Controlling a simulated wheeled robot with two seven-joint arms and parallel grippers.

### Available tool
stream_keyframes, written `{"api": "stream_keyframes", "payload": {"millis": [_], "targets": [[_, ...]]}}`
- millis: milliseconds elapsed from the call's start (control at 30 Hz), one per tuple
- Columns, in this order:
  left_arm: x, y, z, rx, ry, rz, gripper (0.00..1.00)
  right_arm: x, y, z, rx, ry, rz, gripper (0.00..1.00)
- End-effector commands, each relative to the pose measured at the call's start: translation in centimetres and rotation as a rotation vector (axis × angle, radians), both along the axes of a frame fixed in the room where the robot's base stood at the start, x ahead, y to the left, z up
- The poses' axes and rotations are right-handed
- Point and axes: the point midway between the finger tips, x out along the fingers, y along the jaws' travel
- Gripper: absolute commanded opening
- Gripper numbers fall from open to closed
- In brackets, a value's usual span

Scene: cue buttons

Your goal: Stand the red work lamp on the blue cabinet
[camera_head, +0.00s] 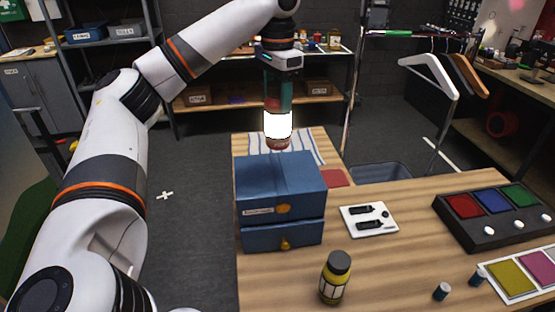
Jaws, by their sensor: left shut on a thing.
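The red work lamp (278,144) hangs upright below my left gripper (278,95), with a bright white glowing middle and a reddish base. My left gripper points down and is shut on the lamp's upper part; the fingers partly hide it. The blue cabinet (280,172) stands on the wooden table, with two drawer fronts, round knobs and a flat, bare top. The lamp's base shows just above the cabinet's back edge in the picture; I cannot tell whether it is over the top or behind it. My right gripper is not in view.
A white switch plate (369,220), a yellow bottle (335,278), a dark button box (490,230) and small cylinders are on the table to the right and front.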

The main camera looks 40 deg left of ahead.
Motion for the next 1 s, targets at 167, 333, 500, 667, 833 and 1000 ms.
{"api": "stream_keyframes", "payload": {"millis": [167,333,500,667,833,1000], "targets": [[-0.1,0.1,-3.7,0.0,0.003,0.002,0.09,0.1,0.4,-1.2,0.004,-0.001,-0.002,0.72],[0.0,0.1,-4.8,0.0,0.0,0.002,0.09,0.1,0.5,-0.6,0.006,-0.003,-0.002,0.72],[-0.1,0.0,-7.3,0.0,0.002,0.001,0.09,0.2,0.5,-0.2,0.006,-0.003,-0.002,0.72],[0.0,0.0,-8.3,-0.001,-0.001,0.001,0.09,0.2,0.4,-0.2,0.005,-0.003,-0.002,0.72],[0.0,0.0,-8.3,-0.001,-0.001,0.001,0.09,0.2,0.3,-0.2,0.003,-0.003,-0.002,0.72],[0.0,0.0,-8.5,-0.001,0.001,0.001,0.64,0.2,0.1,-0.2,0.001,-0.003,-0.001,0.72]]}}
